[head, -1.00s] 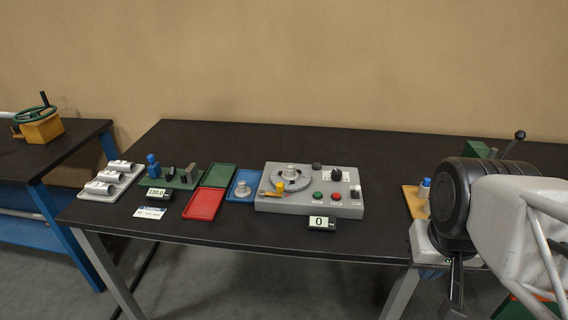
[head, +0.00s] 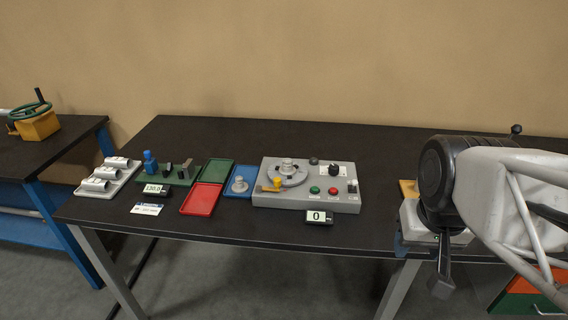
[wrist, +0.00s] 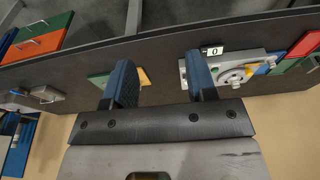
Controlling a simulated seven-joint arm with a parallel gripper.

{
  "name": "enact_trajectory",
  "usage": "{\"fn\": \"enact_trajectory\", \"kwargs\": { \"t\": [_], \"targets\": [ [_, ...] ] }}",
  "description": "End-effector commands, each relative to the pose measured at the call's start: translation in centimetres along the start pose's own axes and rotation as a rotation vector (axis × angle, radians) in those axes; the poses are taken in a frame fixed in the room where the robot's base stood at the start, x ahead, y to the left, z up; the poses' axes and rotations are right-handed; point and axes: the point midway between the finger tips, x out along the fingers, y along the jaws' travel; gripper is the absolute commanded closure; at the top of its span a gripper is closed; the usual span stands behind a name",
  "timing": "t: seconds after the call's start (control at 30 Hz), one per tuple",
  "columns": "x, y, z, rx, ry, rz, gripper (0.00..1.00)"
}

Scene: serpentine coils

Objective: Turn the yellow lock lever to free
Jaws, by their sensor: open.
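The yellow lock lever (head: 277,183) sits at the left front of the grey control box (head: 305,203), beside a round dial. An orange-tan arm reaches left from its yellow knob. The lever also shows small in the wrist view (wrist: 249,69), right of the fingers. My gripper (wrist: 158,75) is open and empty, its two blue-padded fingers wide apart. It hangs over the right part of the table, well to the right of the box and apart from it. In the head view my arm hides the table's right end.
A counter reading 0 (head: 318,217) stands before the box. Left of the box are a blue tray (head: 236,194), a red tray (head: 202,199), a green tray (head: 216,171) and a green fixture. The black tabletop (head: 385,215) between box and arm is clear.

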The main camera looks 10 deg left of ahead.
Motion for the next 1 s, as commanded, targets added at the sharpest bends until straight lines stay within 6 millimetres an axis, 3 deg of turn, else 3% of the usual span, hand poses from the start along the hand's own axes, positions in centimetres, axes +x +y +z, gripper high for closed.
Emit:
{"fn": "enact_trajectory", "kwargs": {
  "t": [0.53,1.0],
  "targets": [
    [1.0,-4.6,-10.7,-0.006,-0.059,-0.016,0.48],
    [4.2,-10.5,-19.6,-0.010,-0.111,-0.022,0.48]
  ]
}}
